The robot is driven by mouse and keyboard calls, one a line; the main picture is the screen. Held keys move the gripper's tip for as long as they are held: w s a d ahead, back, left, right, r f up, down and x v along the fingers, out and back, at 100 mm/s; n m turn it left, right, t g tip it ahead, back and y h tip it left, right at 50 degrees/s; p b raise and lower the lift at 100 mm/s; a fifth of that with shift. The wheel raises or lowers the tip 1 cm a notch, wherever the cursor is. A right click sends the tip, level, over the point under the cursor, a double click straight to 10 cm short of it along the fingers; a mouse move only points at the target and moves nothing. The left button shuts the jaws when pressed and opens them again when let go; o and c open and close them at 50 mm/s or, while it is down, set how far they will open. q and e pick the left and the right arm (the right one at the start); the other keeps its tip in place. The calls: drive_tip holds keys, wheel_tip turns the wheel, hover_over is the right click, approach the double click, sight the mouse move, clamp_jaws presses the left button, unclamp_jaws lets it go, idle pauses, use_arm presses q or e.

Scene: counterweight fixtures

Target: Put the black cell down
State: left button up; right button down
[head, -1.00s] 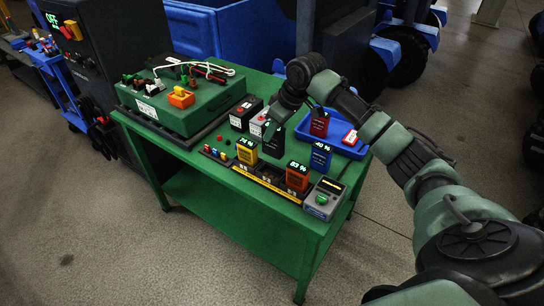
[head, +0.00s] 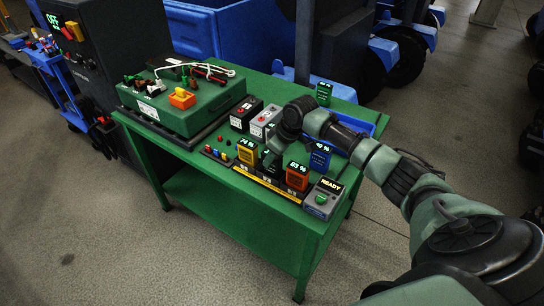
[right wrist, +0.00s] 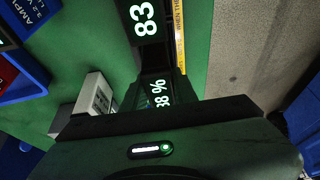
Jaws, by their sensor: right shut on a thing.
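The black cell (head: 269,159) is in my right gripper (head: 276,146), low at the charging rack (head: 262,181), between the yellow cell (head: 247,151) and the orange cell (head: 297,176). In the right wrist view its lit display (right wrist: 157,93) shows partly, ending in "8 %", beside a display reading 83 (right wrist: 145,18). I cannot tell whether the cell's base rests fully in the slot. My left gripper is out of view.
A grey box reading READY (head: 324,198) stands at the rack's right end. A blue cell (head: 320,156) and a blue tray (head: 361,124) are behind, partly covered by my arm. A green cell (head: 324,94) stands farther back. Two battery-like blocks and a large green case (head: 185,105) are left.

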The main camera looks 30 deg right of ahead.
drive_tip(key=c, duration=1.1)
unclamp_jaws()
drive_tip(key=b+v, duration=0.1)
drive_tip(key=v, duration=1.1)
drive_tip(key=shift+s, duration=0.1)
